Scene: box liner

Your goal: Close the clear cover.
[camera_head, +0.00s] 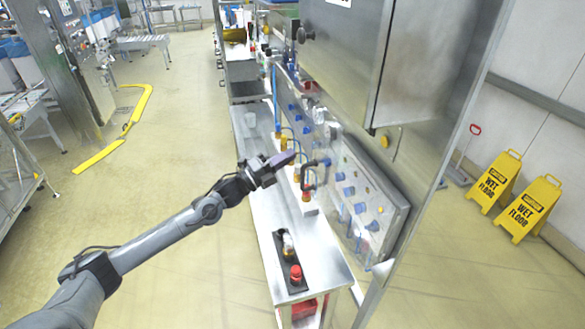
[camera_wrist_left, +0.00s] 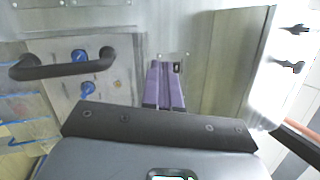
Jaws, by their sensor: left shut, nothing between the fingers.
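The clear cover is hard to make out against the machine front; a see-through sheet shows at the left of the left wrist view (camera_wrist_left: 25,108). A black bar handle (camera_head: 304,176) stands out from the machine front, and it also shows at the upper left of the left wrist view (camera_wrist_left: 62,68). My left gripper (camera_head: 291,157) is shut and empty, its purple fingers together, above the bench and close to the handle in the head view. In the left wrist view its fingers (camera_wrist_left: 164,86) lie right of the handle, apart from it. My right gripper is not in view.
A steel panel with blue knobs (camera_head: 372,205) rises behind the narrow metal bench (camera_head: 270,215). Amber-topped fittings and a dark tray with a red-capped item (camera_head: 296,274) stand on the bench. A large steel cabinet (camera_head: 335,55) hangs above. Yellow wet-floor signs (camera_head: 495,181) stand right.

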